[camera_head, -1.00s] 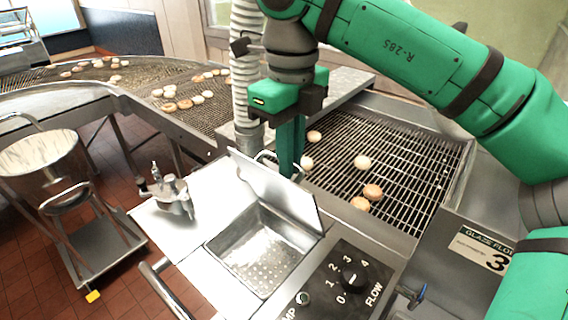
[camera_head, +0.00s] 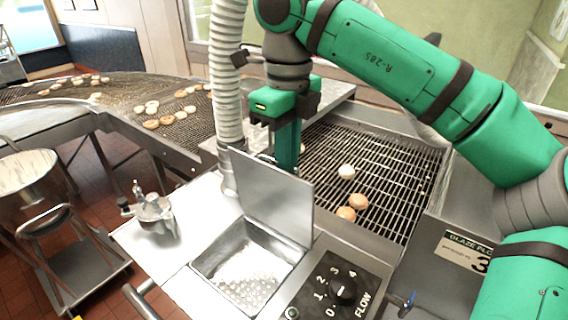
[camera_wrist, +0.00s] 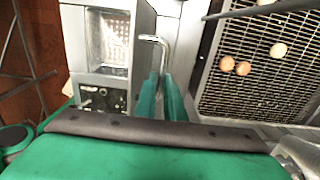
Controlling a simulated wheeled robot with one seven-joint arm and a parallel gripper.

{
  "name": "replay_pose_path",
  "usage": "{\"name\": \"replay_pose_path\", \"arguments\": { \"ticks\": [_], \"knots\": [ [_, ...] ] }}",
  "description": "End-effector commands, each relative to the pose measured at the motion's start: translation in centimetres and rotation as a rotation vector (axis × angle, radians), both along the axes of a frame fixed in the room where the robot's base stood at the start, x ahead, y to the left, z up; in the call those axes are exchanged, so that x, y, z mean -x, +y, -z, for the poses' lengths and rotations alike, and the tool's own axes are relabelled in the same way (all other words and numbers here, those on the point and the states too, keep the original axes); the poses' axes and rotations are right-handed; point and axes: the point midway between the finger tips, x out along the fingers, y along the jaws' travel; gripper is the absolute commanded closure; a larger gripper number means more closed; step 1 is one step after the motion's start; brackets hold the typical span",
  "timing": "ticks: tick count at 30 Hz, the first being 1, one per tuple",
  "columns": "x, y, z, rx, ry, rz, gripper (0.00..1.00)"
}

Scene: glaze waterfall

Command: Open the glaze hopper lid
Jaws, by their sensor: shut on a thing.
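The glaze hopper lid (camera_head: 271,195) is a flat metal panel standing tilted up on the far side of the hopper. The hopper (camera_head: 246,272) is an open metal basin with a perforated bottom, and it also shows in the wrist view (camera_wrist: 109,40). My green gripper (camera_head: 287,160) is behind the raised lid, its fingertips partly hidden by it. In the wrist view my gripper (camera_wrist: 165,85) is shut on the bent metal lid handle (camera_wrist: 154,40), between its two fingers.
A wire conveyor (camera_head: 390,165) with several doughnuts runs just right of the lid. A control panel with a flow knob (camera_head: 342,292) sits in front. A ribbed hose (camera_head: 227,90) rises close left of my gripper. A metal fitting (camera_head: 155,215) stands on the left counter, and a pot (camera_head: 28,180) is farther left.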

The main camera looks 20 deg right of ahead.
Motion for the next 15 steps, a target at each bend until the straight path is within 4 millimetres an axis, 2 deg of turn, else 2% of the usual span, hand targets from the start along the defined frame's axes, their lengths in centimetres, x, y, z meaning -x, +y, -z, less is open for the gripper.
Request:
{"name": "replay_pose_path", "arguments": {
  "ticks": [6, 15],
  "knots": [
    [-0.8, -1.2, 0.2, 0.000, 0.000, 0.000, 1.00],
    [-1.4, -1.9, 0.4, -0.001, -0.001, 0.001, 1.00]
  ]
}}
